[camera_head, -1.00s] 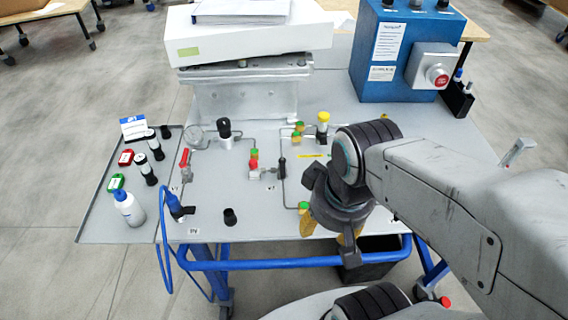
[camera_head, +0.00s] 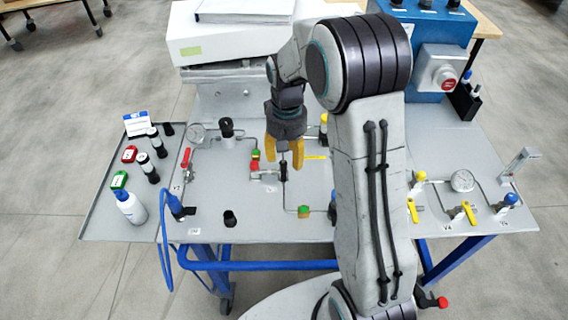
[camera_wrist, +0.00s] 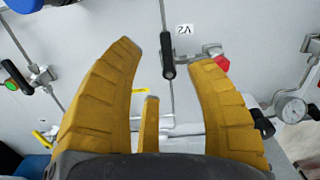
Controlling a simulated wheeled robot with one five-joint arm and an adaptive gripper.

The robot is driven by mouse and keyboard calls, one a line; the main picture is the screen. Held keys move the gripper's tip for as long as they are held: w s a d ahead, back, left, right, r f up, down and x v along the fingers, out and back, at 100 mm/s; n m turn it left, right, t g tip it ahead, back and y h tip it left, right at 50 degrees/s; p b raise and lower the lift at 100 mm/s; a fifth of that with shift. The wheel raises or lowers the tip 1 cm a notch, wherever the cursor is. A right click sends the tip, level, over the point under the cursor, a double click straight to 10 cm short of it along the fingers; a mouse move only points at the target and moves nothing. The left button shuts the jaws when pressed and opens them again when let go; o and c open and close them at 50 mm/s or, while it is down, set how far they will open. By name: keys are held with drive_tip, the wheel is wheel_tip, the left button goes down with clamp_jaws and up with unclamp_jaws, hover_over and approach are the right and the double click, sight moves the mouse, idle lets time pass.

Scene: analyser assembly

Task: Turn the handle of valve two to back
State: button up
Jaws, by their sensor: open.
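Valve two has a black handle (camera_head: 283,171) on the grey panel, with a red-capped fitting (camera_head: 254,166) to its left. In the wrist view the same black handle (camera_wrist: 168,56) lies near the "V2" label (camera_wrist: 184,29), along the line of a thin pipe. My gripper (camera_head: 284,152) is above valve two, pointing down, with its yellow fingers spread. In the wrist view my gripper (camera_wrist: 162,54) is open and empty, and the handle shows between its fingertips. Whether the fingertips are level with the handle I cannot tell. My wrist hides part of the panel behind.
A red-handled valve (camera_head: 186,158) and a gauge (camera_head: 197,133) are on the left. Yellow-handled valves (camera_head: 468,212) and another gauge (camera_head: 462,181) are on the right. A blue box (camera_head: 440,50) and a white device (camera_head: 215,40) stand behind. Several bottles and vials are at far left.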

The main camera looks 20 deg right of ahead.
sight(283, 171)
drive_tip(key=shift+w+r+m, duration=0.3)
drive_tip(key=shift+w+m, duration=0.1)
drive_tip(key=shift+w, duration=0.15)
drive_tip(key=shift+f+m, duration=0.3)
drive_tip(key=shift+m, duration=0.1)
drive_tip(key=shift+s+f, duration=0.1)
drive_tip(key=shift+f, duration=3.3)
clamp_jaws()
